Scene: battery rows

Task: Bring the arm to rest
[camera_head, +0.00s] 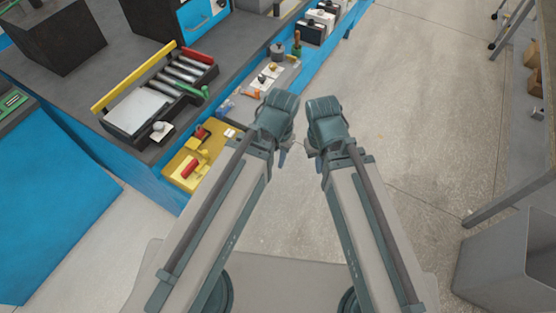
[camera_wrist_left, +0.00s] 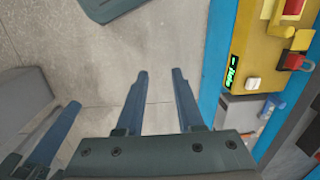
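My left arm reaches in from the lower left of the head view, and its gripper (camera_head: 283,157) hangs over the floor, just right of the blue bench edge. In the left wrist view its two fingers (camera_wrist_left: 160,78) stand apart with bare floor between them, so it is open and empty. My right gripper (camera_head: 313,165) is close beside it on the right, also over the floor. Its fingers are mostly hidden by the wrist; part of it shows at the lower left of the wrist view (camera_wrist_left: 55,135). I cannot tell how far it is open.
The blue-sided bench (camera_head: 130,170) runs along the left. On it are a yellow station (camera_head: 178,171) with red parts and a dark tray (camera_head: 140,110) with several cylinders. A grey bin (camera_head: 500,265) stands at the lower right. The floor (camera_head: 420,120) between is clear.

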